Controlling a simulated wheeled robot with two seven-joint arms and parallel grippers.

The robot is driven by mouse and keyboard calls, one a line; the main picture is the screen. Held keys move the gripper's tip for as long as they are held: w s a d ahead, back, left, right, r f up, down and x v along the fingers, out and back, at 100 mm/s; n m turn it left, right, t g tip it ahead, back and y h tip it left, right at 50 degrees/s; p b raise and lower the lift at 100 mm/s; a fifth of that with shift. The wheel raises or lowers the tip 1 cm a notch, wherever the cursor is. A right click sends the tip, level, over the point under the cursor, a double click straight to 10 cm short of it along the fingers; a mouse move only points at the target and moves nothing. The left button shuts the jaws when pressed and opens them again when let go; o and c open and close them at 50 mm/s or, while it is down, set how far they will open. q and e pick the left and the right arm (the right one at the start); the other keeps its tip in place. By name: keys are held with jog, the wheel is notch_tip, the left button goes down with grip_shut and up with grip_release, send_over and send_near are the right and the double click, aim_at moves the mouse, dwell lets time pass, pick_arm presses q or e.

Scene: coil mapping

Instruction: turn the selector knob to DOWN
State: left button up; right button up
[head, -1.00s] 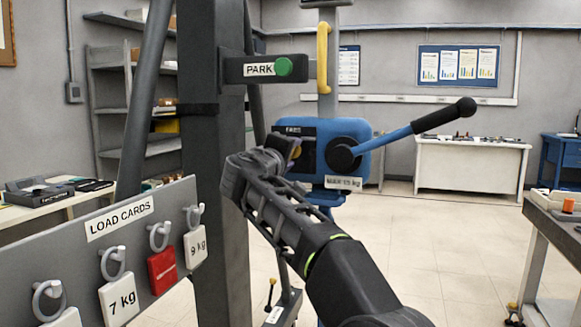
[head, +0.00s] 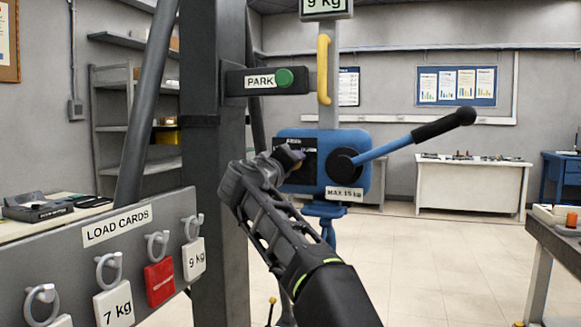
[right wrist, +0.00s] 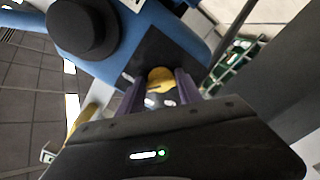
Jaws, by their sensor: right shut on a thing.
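The selector knob (right wrist: 158,77) is yellow and sits on the dark front panel of the blue winch box (head: 362,178). My right gripper (head: 291,157) is at that panel in the head view, and its wrist hides most of the knob there. In the right wrist view, the two fingers of my right gripper (right wrist: 159,86) stand on either side of the knob and are shut on it. The knob's markings are too small or hidden to read. My left gripper is not in view.
A crank lever (head: 408,138) with a black grip sticks out right of the box. Above are a yellow handle (head: 323,70), a PARK arm with a green button (head: 284,78) and a 9 kg sign (head: 324,6). A load-card board (head: 75,262) stands at left.

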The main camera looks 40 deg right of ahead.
jog(key=o, duration=1.4)
jog(key=shift+a, duration=0.1)
jog(key=b+v, duration=0.2)
jog(key=v, duration=0.5)
jog(key=shift+s+a+b, duration=0.25)
jog(key=shift+b, duration=0.05)
